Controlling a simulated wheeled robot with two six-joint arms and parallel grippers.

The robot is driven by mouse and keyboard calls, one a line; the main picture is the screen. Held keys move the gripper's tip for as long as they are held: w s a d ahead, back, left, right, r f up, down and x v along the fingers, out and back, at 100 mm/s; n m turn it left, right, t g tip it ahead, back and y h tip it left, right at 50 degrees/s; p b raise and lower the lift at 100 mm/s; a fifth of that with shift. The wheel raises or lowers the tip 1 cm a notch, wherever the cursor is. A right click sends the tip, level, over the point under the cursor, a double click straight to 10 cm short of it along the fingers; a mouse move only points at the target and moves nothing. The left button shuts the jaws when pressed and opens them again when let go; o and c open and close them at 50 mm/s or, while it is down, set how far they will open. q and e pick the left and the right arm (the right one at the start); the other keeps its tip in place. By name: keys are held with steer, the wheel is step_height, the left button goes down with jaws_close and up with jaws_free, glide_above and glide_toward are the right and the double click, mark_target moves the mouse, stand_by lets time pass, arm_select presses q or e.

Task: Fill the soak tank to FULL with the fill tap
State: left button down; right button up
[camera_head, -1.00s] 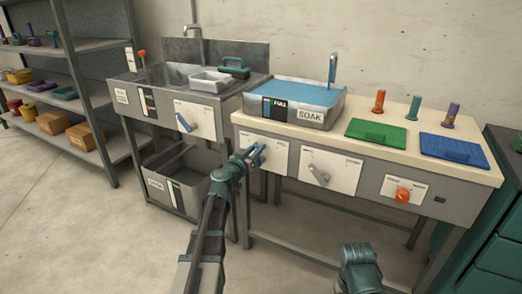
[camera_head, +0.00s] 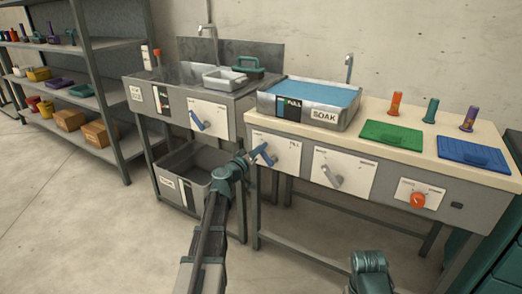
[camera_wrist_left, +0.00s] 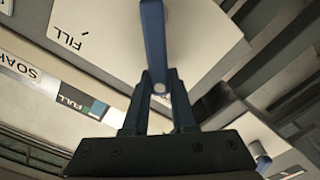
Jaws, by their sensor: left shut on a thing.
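The soak tank (camera_head: 290,112), a grey tray labelled SOAK, sits on the bench's left end. Blue water (camera_head: 318,94) stands close to its rim. Its front has a gauge strip (camera_head: 290,107) marked FULL; the exact level against the mark is too small to read. A grey spout (camera_head: 349,68) rises behind it with no stream visible. The fill tap's blue lever (camera_wrist_left: 153,40) is on the plate marked FILL (camera_head: 287,158). My left gripper (camera_head: 262,157) is shut on the lever, as the left wrist view shows (camera_wrist_left: 158,85).
A second lever (camera_head: 332,178) and an orange knob (camera_head: 418,200) are on the bench front. A sink (camera_head: 185,78) with its own blue lever (camera_head: 198,122) stands left. A shelf (camera_head: 100,95) is at far left. The floor in front is clear.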

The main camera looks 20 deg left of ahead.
stand_by(0.5)
arm_select(q)
steer(key=c, duration=0.7)
jaws_free()
steer(key=shift+a+f, duration=0.1)
steer(key=s, duration=0.4)
steer(key=s+a, duration=0.1)
steer(key=s, duration=0.8)
steer(key=shift+s+a, duration=0.15)
steer(key=shift+s, duration=0.25)
